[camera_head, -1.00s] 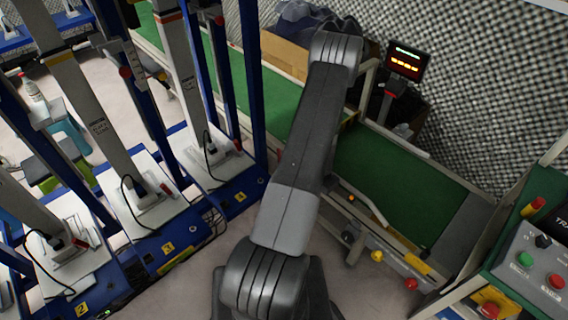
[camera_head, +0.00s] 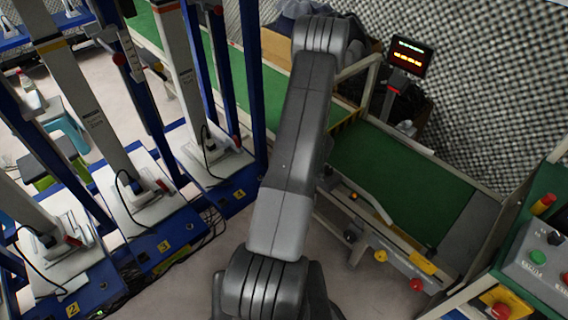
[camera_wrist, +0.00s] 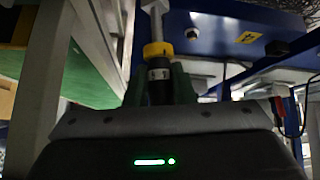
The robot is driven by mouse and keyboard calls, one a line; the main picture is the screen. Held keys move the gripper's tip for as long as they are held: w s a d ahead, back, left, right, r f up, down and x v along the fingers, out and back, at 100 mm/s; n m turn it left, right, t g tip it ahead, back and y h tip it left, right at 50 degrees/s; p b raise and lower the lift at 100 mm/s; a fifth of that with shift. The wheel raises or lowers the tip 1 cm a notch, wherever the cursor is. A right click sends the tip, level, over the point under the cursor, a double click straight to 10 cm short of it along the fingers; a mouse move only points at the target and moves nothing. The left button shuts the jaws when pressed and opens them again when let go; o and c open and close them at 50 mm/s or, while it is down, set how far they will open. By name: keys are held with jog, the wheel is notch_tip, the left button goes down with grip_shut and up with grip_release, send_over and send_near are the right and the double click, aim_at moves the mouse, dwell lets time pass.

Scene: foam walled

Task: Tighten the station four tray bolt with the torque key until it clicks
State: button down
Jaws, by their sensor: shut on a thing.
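My gripper (camera_wrist: 158,88) shows in the wrist view, shut on the torque key (camera_wrist: 158,50). The key has a black grip, a yellow collar and a silver shaft pointing away from the gripper toward the top edge. In the head view my arm hides the gripper and the key. Station four (camera_head: 220,168) is the white-topped bay with a yellow 4 label on its blue base, left of my arm. A blue base with a yellow label (camera_wrist: 250,37) shows at the upper right of the wrist view. I cannot make out the tray bolt or whether the key touches it.
Stations three (camera_head: 140,205) and two (camera_head: 62,255) stand to the left, with blue posts and black cables. A green conveyor (camera_head: 400,185) is right of my arm. A control panel (camera_head: 540,265) with buttons is at the lower right. Grey floor shows between stations and conveyor.

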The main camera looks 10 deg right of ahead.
jog(key=shift+a, duration=0.15)
jog(key=w+a+b, duration=0.1)
jog(key=a+b, duration=0.1)
jog(key=a, duration=0.6)
dwell(2.0)
jog(key=shift+w, duration=0.1)
jog(key=shift+a, duration=0.8)
jog(key=shift+b, duration=0.4)
jog(key=shift+w+m+t+h+b, duration=0.2)
jog(key=shift+m+t+h+b, duration=0.2)
jog(key=shift+m+b, duration=0.75)
jog(key=shift+w+m+t+h+b, duration=0.25)
jog(key=shift+m+h+b, duration=0.3)
jog(key=shift+b, duration=1.05)
